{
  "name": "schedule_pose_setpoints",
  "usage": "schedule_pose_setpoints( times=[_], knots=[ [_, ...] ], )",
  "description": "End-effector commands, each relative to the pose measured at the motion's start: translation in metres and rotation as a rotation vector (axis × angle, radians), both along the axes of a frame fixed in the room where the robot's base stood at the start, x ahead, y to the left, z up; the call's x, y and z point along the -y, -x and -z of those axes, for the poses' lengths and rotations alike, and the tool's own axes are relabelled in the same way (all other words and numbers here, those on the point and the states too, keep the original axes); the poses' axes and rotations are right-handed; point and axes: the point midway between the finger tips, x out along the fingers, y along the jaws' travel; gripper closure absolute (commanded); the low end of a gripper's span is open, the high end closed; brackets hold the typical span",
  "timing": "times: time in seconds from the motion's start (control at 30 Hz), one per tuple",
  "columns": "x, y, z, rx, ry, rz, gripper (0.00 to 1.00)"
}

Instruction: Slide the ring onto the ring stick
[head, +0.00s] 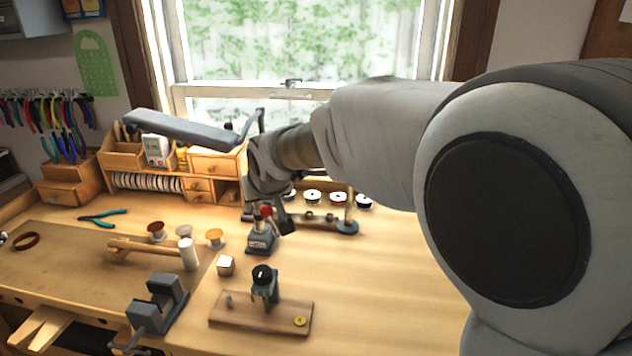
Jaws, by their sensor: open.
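I cannot tell for certain which thing is the ring or the ring stick. A wooden board (283,318) at the front centre bears a small grey peg (229,299), a black-topped post (263,283) and a small yellow round piece (300,321) at its right end. A brown ring-shaped band (25,241) lies flat at the far left of the bench. My gripper (278,221) is open above the bench, behind the board, close to a grey stand (260,242) with a red top. Its fingers are small and partly hidden, and I see nothing held.
A rack of discs (312,197) stands behind my gripper. The bench right of the board is clear.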

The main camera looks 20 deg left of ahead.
Motion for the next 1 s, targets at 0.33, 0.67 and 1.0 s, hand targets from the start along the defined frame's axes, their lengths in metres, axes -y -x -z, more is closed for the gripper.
schedule_pose_setpoints(
  times=[0.33, 0.67, 1.0],
  knots=[
    [-0.013, -0.019, 0.028, -0.002, 0.001, 0.001, 0.46],
    [-0.024, -0.035, 0.050, -0.001, 0.001, 0.001, 0.46],
    [-0.028, -0.039, 0.056, -0.001, 0.001, 0.001, 0.46]
  ],
)
